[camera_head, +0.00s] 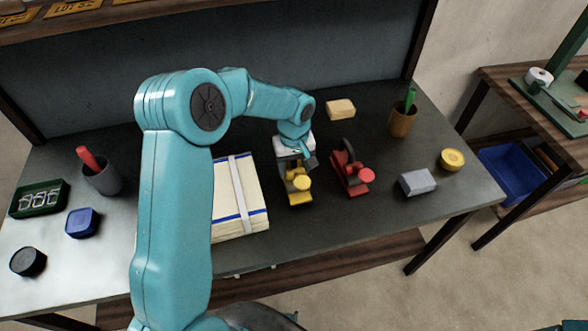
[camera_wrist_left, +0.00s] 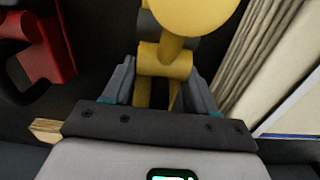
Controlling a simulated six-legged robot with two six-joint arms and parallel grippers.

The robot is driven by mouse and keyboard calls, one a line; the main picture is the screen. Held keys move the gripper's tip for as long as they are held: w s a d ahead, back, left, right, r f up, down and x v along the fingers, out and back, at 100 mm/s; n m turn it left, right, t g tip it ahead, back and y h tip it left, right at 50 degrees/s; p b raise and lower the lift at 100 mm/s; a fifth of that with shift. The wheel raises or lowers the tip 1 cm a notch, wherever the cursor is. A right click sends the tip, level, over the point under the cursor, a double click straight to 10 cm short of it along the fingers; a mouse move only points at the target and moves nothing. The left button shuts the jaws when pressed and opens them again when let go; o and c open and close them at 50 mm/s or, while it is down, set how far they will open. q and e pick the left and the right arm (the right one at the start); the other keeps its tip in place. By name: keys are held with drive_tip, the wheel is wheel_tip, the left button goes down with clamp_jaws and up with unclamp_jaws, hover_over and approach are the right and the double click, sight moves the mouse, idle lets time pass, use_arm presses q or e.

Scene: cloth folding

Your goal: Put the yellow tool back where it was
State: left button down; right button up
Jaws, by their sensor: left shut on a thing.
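The yellow tool (camera_head: 298,189) is at the middle of the dark table, between the folded cloth stack and a similar red tool (camera_head: 352,175). My left gripper (camera_head: 297,161) comes down on it from behind and is shut on it. In the left wrist view the yellow tool (camera_wrist_left: 166,62) sits between the two fingers, its round yellow end toward the top. I cannot tell whether its base touches the table. The red tool also shows at the upper left there (camera_wrist_left: 45,50), apart from the gripper. My right gripper is not in view.
The strapped cloth stack (camera_head: 240,200) lies close on the left. A wooden block (camera_head: 340,109), a brown cup (camera_head: 402,121), a grey block (camera_head: 418,183) and a yellow round tin (camera_head: 452,159) stand to the right. The table (camera_head: 320,235) is bare in front of the yellow tool.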

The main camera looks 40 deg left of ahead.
use_arm(q)
drive_tip(key=shift+f, duration=0.55)
drive_tip(key=shift+w+f, duration=0.2)
drive_tip(key=shift+f, duration=0.25)
drive_tip(key=shift+s+r, duration=0.1)
drive_tip(key=shift+f, duration=0.25)
drive_tip(key=shift+c, duration=1.6)
unclamp_jaws()
drive_tip(key=shift+d, duration=0.1)
drive_tip(key=shift+s, duration=0.1)
